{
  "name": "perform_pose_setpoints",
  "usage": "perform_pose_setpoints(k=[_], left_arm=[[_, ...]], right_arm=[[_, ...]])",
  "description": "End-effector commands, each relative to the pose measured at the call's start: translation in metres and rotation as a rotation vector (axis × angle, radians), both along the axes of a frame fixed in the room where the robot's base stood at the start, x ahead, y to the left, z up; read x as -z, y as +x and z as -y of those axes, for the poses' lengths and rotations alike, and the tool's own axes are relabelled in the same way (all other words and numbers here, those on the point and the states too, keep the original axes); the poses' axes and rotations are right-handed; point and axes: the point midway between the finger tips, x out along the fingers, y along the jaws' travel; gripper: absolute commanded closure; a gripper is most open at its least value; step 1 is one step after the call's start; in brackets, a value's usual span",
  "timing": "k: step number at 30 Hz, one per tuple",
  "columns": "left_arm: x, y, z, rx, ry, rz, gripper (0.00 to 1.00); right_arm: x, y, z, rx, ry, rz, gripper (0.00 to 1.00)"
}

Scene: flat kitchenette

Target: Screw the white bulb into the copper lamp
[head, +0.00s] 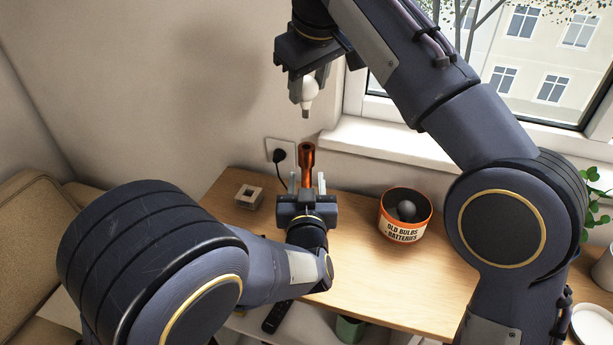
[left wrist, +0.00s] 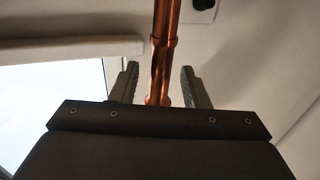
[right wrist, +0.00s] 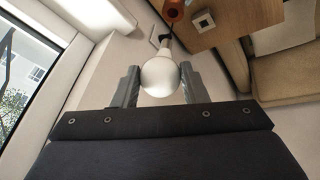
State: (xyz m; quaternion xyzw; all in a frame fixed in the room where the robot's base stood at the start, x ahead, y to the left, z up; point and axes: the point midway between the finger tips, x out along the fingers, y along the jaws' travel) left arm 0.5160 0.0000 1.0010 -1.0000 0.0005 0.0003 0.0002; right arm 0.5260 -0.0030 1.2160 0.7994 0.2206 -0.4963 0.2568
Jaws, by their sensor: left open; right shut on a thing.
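The white bulb (head: 308,92) is held in my right gripper (head: 302,90), cap end down, up in the air. In the right wrist view the bulb (right wrist: 160,76) sits between both fingers of the right gripper (right wrist: 158,86). The copper lamp (head: 307,158) stands upright on the wooden table, below the bulb and apart from it. My left gripper (head: 307,186) is open, its fingers on either side of the lamp's stem. In the left wrist view the stem (left wrist: 163,60) passes between the open fingers (left wrist: 169,85). The lamp's base is hidden behind the left gripper.
An orange-and-white tub (head: 404,232) marked for old bulbs and batteries stands on the table (head: 350,262) at right, a dark bulb inside. A small square block (head: 249,196) lies at left. A wall socket with a black plug (head: 280,154) is behind the lamp. The window is at right.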

Motion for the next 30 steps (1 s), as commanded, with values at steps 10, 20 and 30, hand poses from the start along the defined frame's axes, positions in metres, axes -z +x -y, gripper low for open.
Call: perform_pose_setpoints(k=[10, 20, 30], left_arm=[[0.000, 0.019, 0.000, 0.000, 0.000, 0.000, 0.58], [0.000, 0.018, 0.000, 0.000, 0.000, 0.000, 0.77], [0.000, 0.018, 0.000, 0.000, 0.000, 0.000, 1.00]], right_arm=[[0.000, 0.000, 0.000, 0.000, 0.000, 0.000, 0.73], [0.000, 0.000, 0.000, 0.000, 0.000, 0.000, 0.73], [0.000, 0.000, 0.000, 0.000, 0.000, 0.000, 0.73]])
